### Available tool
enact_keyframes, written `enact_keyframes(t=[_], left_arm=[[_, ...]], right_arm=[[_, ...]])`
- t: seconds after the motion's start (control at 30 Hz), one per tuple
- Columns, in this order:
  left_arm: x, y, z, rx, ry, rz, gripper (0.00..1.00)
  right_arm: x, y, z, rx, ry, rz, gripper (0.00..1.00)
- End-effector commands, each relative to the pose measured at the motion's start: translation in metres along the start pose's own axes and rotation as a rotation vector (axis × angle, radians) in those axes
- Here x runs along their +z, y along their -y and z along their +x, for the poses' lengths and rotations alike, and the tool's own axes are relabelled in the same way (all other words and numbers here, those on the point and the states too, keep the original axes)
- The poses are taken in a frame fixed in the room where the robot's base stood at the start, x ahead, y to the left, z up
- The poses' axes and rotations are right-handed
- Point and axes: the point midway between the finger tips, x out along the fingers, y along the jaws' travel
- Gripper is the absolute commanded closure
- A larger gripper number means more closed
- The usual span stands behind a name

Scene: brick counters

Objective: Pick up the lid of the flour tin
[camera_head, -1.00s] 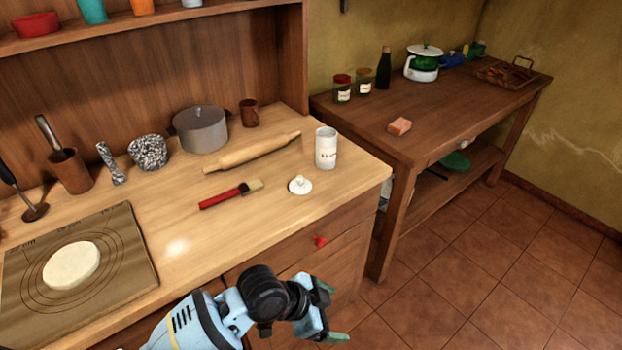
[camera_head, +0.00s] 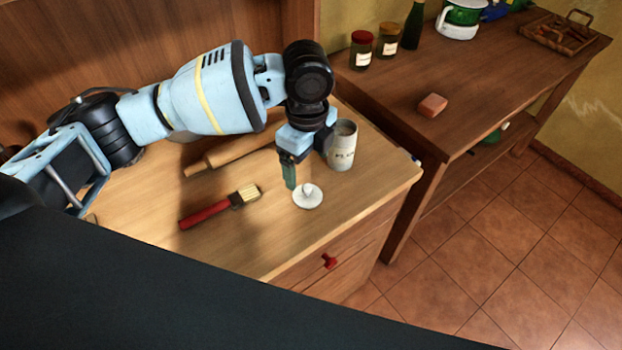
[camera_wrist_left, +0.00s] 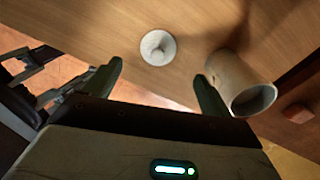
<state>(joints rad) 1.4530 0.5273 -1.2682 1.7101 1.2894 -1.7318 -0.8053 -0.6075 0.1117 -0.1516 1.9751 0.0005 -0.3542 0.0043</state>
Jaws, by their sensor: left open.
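The white round lid with a small knob (camera_head: 307,196) lies flat on the wooden counter, in front of the flour tin (camera_head: 342,147). The tin stands upright and open, with dark lettering on its side. My left gripper (camera_head: 293,172) points down just behind the lid, close to the tin's left side. In the left wrist view the gripper (camera_wrist_left: 158,80) has its fingers wide apart. The lid (camera_wrist_left: 158,47) shows ahead, between the lines of the fingers and apart from them. The tin (camera_wrist_left: 242,86) is beside the right finger; I cannot tell if they touch.
A red-handled brush (camera_head: 218,207) lies left of the lid. A rolling pin (camera_head: 232,154) lies behind it, partly under my left arm. A second table (camera_head: 470,90) at the right bears jars, a bottle and a sponge (camera_head: 432,105). The counter's front edge is close to the lid.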

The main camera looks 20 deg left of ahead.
Motion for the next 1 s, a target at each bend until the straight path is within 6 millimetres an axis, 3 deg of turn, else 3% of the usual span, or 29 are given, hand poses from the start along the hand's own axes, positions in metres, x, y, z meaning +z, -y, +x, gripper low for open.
enact_keyframes(t=[0.57, 1.0], left_arm=[[0.000, 0.000, 0.029, -0.001, -0.002, -0.001, 0.16], [0.004, 0.000, 0.078, -0.003, -0.002, -0.001, 0.16]], right_arm=[[0.009, -0.002, -0.002, -0.002, 0.018, -0.012, 0.64], [0.007, 0.001, -0.001, -0.001, 0.013, 0.001, 0.64]])
